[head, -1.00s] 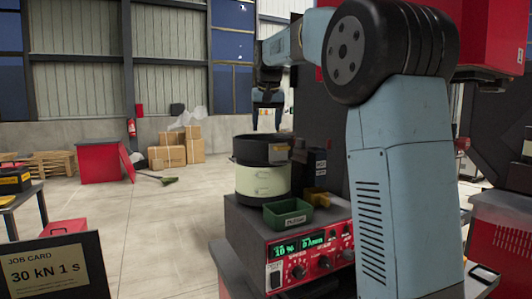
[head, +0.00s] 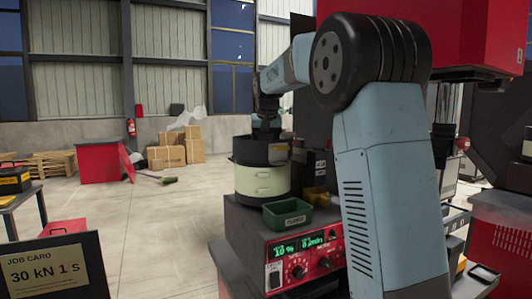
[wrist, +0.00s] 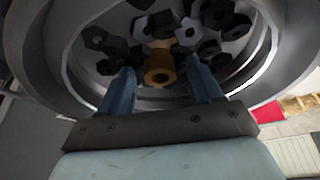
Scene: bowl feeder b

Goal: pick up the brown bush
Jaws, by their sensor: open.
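The brown bush (wrist: 159,75), a short ring with a dark hole, lies in the feeder bowl (wrist: 45,55) among several dark and grey nuts in the wrist view. My gripper (wrist: 160,88) is open. Its two blue fingers reach down into the bowl, one to the left and one to the right of the bush, with visible gaps on both sides. I cannot tell how far above the bush the tips are. In the head view, the dark bowl (head: 250,151) sits on a cream drum, and my gripper (head: 266,130) is at its mouth. The bush is hidden there.
Nuts (wrist: 188,33) crowd the bush at the back and sides. The bowl wall surrounds my fingers. A green tray (head: 287,216) and a yellow part (head: 317,196) stand beside the drum, above the red control panel (head: 310,256). A job card (head: 50,270) is at the left.

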